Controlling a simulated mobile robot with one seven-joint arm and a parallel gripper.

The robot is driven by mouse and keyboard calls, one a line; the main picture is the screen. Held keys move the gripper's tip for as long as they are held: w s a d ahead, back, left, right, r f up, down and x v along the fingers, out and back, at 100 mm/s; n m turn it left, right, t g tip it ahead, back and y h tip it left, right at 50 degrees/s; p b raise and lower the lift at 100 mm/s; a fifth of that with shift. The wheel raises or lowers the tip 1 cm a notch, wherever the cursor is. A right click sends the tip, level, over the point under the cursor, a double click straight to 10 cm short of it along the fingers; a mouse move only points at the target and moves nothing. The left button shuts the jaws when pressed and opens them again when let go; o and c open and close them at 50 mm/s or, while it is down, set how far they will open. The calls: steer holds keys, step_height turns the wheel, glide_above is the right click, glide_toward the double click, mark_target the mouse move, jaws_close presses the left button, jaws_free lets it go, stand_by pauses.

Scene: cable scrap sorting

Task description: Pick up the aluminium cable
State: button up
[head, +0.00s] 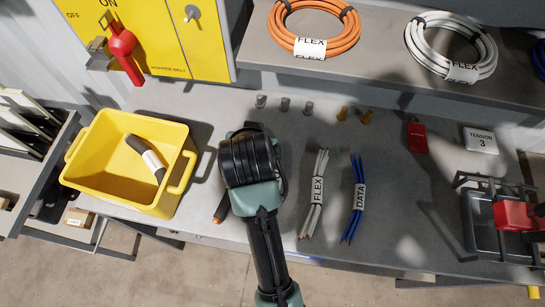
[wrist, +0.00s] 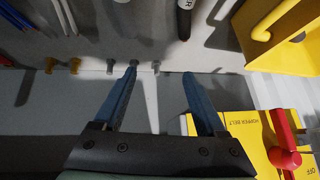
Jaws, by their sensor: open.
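No piece is readable as the aluminium cable. A thick black cable piece (head: 221,208) with a copper-coloured end lies on the bench, partly hidden by my arm; a black piece with a white label (wrist: 184,20) shows at the top of the wrist view. Another dark cable piece with a white band (head: 147,157) lies in the yellow bin (head: 112,192). A pale bundle labelled FLEX (head: 317,192) and a blue bundle labelled DATA (head: 357,202) lie to the right. My gripper (wrist: 160,72) is open and empty above the bench; my arm hides it in the head view.
Small grey and yellow pegs (head: 308,107) stand along the back of the bench. An orange coil (head: 313,48) and a white coil (head: 474,72) lie on the shelf above. A yellow switch panel (head: 180,40) with a red lever is at back left; a red-jawed device (head: 512,214) stands right.

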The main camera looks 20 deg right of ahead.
steer(key=s+m+g+p, duration=0.1)
steer(key=s+g+p, duration=0.3)
steer(key=s+p, duration=0.3)
steer(key=b, duration=0.1)
glide_above(279, 181)
steer(key=s+a, duration=0.1)
steer(key=a, duration=0.1)
step_height(279, 181, down, 8)
steer(key=shift+s+f, duration=0.1)
steer(key=shift+x, duration=2.6)
steer(key=shift+s+a+f, duration=0.1)
steer(key=shift+s+a, duration=0.05)
steer(key=shift+a, duration=0.05)
jaws_close()
